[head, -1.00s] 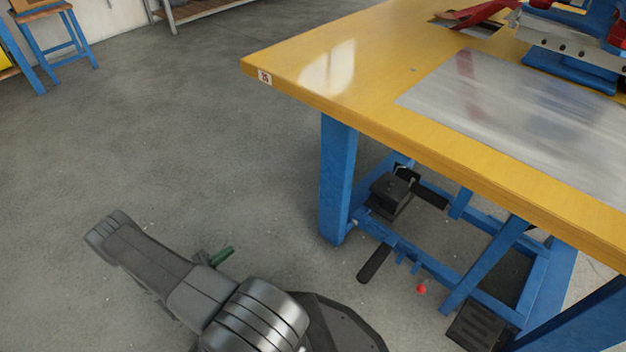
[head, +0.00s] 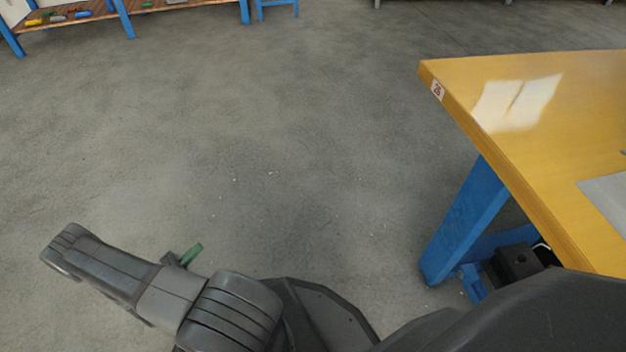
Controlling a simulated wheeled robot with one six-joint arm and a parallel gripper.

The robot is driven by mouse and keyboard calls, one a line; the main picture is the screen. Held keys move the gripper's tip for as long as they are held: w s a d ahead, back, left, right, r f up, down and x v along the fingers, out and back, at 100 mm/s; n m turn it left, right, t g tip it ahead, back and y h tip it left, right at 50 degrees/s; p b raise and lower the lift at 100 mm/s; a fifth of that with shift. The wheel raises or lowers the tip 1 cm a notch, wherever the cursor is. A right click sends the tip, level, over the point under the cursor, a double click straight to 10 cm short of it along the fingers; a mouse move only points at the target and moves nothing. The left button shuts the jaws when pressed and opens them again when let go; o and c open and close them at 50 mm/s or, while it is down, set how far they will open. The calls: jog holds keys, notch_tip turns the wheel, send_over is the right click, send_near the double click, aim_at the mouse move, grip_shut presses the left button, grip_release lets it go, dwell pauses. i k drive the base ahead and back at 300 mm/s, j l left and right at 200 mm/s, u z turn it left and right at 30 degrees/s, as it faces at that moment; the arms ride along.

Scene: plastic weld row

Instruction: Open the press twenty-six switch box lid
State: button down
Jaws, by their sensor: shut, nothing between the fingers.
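The yellow-topped press table (head: 560,130) stands at the right in the head view. A small label (head: 437,91) on its corner reads 26. Below the tabletop, a dark box (head: 516,262) sits by the blue leg (head: 465,220), partly covered by my own body and the table edge. It may be the switch box; I cannot tell, nor whether it has a lid that is open. My folded arm lies at the lower left, well apart from the table. My gripper's fingers cannot be made out.
Open grey concrete floor (head: 270,130) lies left of the table and ahead. A low wooden bench (head: 90,15) with blue legs and several small coloured items stands at the far upper left. A grey sheet (head: 610,198) lies on the tabletop at the right edge.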

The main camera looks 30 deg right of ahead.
aim_at(519, 261)
jog(key=i+u, duration=0.15)
jog(key=i+z, duration=0.15)
jog(key=z, duration=0.25)
jog(key=i+z, duration=0.1)
jog(key=z, duration=0.3)
jog(key=i+z, duration=0.15)
jog(key=z, duration=0.25)
jog(key=i+l+z, duration=0.15)
jog(key=z, duration=0.3)
jog(key=i+z, duration=0.2)
jog(key=z, duration=0.25)
jog(key=i+z, duration=0.2)
jog(key=z, duration=0.3)
jog(key=i+z, duration=0.2)
jog(key=z, duration=0.25)
